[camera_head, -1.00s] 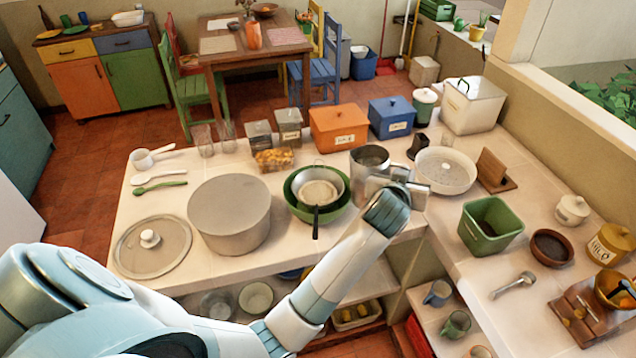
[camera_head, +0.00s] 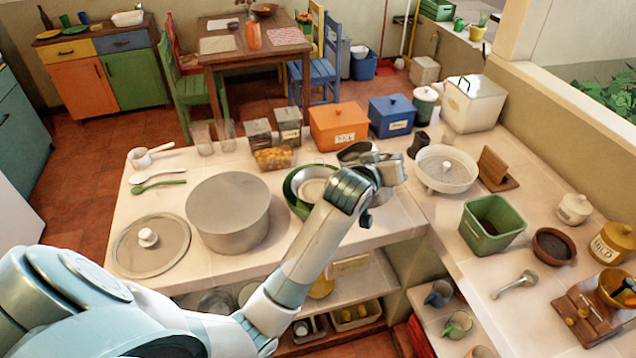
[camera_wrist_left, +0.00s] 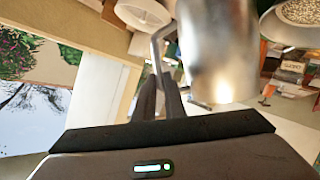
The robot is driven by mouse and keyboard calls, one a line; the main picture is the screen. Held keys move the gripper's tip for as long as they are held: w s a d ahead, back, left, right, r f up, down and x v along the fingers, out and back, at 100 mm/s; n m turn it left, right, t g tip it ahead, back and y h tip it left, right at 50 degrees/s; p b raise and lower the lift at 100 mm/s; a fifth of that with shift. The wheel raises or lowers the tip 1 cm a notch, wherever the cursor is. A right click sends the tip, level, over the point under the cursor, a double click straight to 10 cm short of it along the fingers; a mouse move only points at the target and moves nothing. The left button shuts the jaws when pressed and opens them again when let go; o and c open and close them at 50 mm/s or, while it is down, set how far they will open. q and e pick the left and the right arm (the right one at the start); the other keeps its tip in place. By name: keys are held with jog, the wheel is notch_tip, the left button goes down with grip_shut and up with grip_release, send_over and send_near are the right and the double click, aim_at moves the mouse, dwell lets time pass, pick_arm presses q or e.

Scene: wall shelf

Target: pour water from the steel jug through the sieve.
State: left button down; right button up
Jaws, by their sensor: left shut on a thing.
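The steel jug (camera_head: 357,151) is held up over the counter, tilted, and mostly hidden behind my left wrist in the head view. In the left wrist view its shiny body (camera_wrist_left: 218,50) fills the upper middle. My left gripper (camera_wrist_left: 162,97) is shut on the jug's handle (camera_wrist_left: 157,50). The sieve (camera_head: 312,188) rests in the green bowl (camera_head: 292,197), left of and below the jug. My forearm hides the sieve's handle and the right part of the bowl. I see no water stream. My right gripper is not in view.
A large steel pot (camera_head: 228,243) stands left of the bowl. A white colander (camera_head: 445,185) stands to the right. Orange (camera_head: 338,141) and blue (camera_head: 391,130) boxes stand behind the jug. A green square container (camera_head: 492,238) is at the right.

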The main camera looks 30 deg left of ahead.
pick_arm(q)
jog(key=shift+a+r, duration=0.1)
jog(key=shift+r, duration=0.2)
jog(key=shift+a+b, duration=0.25)
jog(key=shift+b, duration=0.05)
jog(key=shift+s+a+r+n, duration=0.1)
jog(key=shift+s+a+n, duration=0.1)
jog(key=shift+n, duration=0.1)
jog(key=shift+w+a+h+b, duration=0.15)
jog(key=shift+a+h+b, duration=0.15)
jog(key=shift+b, duration=0.1)
jog(key=shift+s+a+r, duration=0.1)
jog(key=shift+s+r, duration=0.05)
jog(key=shift+s, duration=0.05)
jog(key=shift+a+n+b, duration=0.1)
jog(key=shift+n+b, duration=0.2)
jog(key=shift+w+a, duration=0.1)
jog(key=shift+a, duration=0.05)
